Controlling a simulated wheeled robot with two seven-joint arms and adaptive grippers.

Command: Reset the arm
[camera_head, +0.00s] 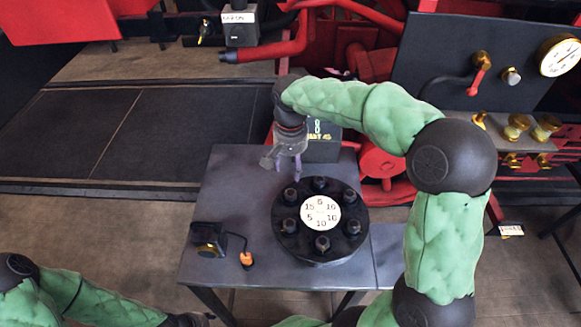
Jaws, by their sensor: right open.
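My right arm in its green quilted cover reaches in from the right and arches over the table. My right gripper (287,164) points down above the back of the grey table (230,185). It is open and holds nothing that I can see. It hangs just behind and left of a round black flange (352,213) with several bolts and a white numbered dial plate. My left arm lies low at the lower left. My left gripper (192,320) is at the bottom edge, mostly cut off, and its jaws cannot be made out.
A small dark device (209,238) with a cable and orange plug (246,259) lies front left. A panel with a gauge (560,56) and brass valves stands at the right. Red machinery fills the back.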

